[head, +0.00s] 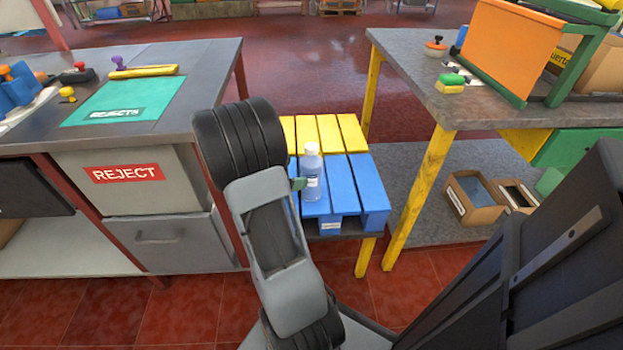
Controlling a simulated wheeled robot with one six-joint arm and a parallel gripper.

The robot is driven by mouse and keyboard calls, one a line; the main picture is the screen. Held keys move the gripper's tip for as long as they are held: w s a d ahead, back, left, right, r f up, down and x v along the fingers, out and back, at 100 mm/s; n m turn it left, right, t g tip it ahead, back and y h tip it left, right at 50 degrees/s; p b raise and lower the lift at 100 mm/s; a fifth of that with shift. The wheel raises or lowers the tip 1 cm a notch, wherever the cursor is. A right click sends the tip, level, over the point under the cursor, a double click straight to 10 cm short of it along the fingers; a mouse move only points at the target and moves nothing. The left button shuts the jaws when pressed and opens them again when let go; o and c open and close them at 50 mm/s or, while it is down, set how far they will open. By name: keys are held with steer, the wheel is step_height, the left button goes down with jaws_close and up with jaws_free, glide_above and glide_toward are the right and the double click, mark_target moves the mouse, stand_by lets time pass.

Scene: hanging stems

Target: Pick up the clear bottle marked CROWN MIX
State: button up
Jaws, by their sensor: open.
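A clear bottle (312,165) with a white cap stands upright on the blue slats of a small pallet (343,180) between two benches. It has a small pale label, too small to read. My arm comes up from the bottom and hides most of my gripper. Only a small grey-green tip of my gripper (298,184) shows, at the bottle's left side. My gripper is open. I cannot tell whether the tip touches the bottle or where the other finger is.
The left bench (215,70) carries a green REJECTS mat (125,100) and stampers, with a REJECT drawer below. The right bench (480,105) has yellow legs and holds an orange panel (508,45). Open cartons (475,200) sit on its lower shelf. Red floor lies beyond.

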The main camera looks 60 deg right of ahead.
mark_target(302, 173)
steer(key=b+x, duration=0.2)
steer(key=x, duration=0.3)
steer(key=shift+f, duration=0.15)
steer(key=shift+s+d+f+b, duration=0.2)
steer(key=shift+d+b, duration=0.1)
steer(key=shift+d, duration=0.2)
steer(key=shift+r, duration=0.1)
steer(key=c, duration=1.5)
steer(key=shift+c, duration=0.5)
steer(key=shift+r, duration=0.1)
